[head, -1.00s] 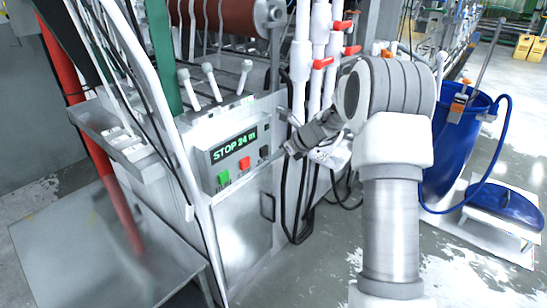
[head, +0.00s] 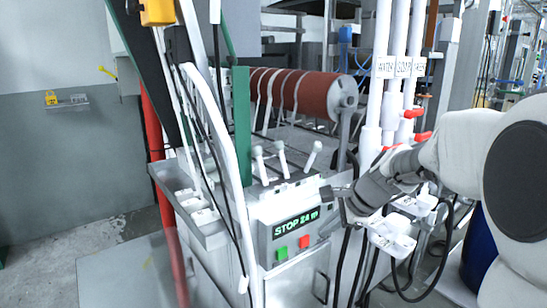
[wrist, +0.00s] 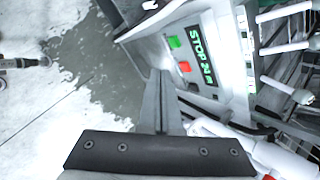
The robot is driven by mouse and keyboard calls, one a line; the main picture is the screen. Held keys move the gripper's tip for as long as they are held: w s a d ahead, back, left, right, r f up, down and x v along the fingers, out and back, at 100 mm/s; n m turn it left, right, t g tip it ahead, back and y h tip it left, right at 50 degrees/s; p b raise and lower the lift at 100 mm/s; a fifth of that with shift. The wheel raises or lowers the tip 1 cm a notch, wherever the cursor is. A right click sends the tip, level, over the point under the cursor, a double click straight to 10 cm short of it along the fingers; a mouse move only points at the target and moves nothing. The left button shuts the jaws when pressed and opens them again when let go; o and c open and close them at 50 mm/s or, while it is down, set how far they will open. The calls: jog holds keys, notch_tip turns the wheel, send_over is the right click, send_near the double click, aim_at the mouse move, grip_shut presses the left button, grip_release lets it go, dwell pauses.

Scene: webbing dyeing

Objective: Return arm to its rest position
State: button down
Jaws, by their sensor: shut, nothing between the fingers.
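My gripper (head: 332,210) is in front of the right end of the control box in the head view, shut and empty. In the wrist view its two fingers (wrist: 162,100) lie together and point toward the machine's front. The control box (head: 291,229) has a green display reading "STOP 24 m", a green button (head: 281,253) and a red button (head: 304,241). The box also shows in the wrist view (wrist: 222,54), beyond and to the right of the fingers. I cannot tell whether the fingertips touch anything. My arm reaches in from the right.
Three white levers (head: 282,160) stand above the box. Behind them is a brown roller (head: 300,92) with webbing strands. White pipes with red valve handles (head: 414,113) stand close beside my forearm. A red pipe (head: 153,140) is on the left. A blue barrel (head: 478,250) is partly hidden by my arm.

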jog(key=s+r+n+h+p, duration=0.2)
jog(key=s+r+n, duration=0.2)
jog(key=s+n, duration=0.4)
jog(key=s+d+r+n+h+p, duration=0.1)
jog(key=s+n, duration=0.8)
jog(key=s, duration=1)
notch_tip(320, 180, up, 3)
jog(key=shift+s+r+h+p, duration=0.1)
jog(key=shift+s+h+p, duration=0.1)
jog(key=shift+h+p, duration=0.6)
